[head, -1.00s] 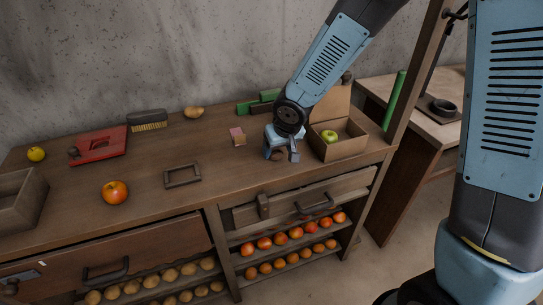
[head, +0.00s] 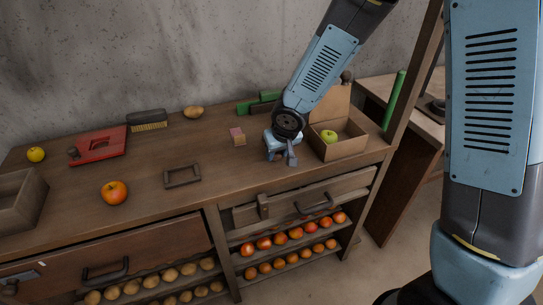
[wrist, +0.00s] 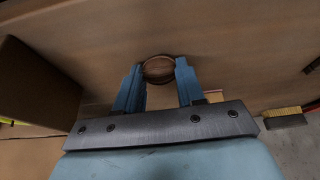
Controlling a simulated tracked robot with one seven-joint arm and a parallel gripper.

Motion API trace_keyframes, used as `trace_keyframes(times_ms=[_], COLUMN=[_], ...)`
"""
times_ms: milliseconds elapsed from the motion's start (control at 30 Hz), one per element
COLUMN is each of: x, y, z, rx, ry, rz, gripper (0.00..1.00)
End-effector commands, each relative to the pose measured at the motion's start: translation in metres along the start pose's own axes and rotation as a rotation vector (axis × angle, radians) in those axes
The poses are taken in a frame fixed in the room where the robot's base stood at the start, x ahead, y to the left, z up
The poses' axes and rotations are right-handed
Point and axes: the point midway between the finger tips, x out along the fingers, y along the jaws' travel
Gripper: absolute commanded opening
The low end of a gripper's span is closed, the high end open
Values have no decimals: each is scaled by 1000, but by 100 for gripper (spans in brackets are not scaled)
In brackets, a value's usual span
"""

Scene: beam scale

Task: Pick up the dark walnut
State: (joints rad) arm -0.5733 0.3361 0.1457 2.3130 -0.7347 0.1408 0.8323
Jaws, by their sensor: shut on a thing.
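The dark walnut (wrist: 158,68) shows in the wrist view as a round brown thing with a paler rim, between my fingertips. My gripper (wrist: 159,72) is shut on it, one blue finger on each side. In the head view my gripper (head: 281,156) is low over the worktop, just left of the open cardboard box. I cannot make out the walnut in the head view, where my gripper hides it. Whether it still touches the wood is not clear.
The open box (head: 347,148) with a green apple (head: 329,136) stands close on the right. A small pink-topped block (head: 238,137) and an empty frame (head: 182,177) lie to the left. Green blocks (head: 258,104) are behind. A drawer (head: 315,198) is below.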

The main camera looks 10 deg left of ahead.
Motion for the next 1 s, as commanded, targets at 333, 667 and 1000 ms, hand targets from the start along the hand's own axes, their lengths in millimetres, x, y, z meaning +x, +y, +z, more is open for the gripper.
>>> trace_keyframes(times_ms=[333,667,1000], x=[0,-11,-64], y=[0,1,-2], z=[0,-6,-2], rx=[0,4,2], ry=[0,2,5], rz=[0,1,2], gripper=[9,9,9])
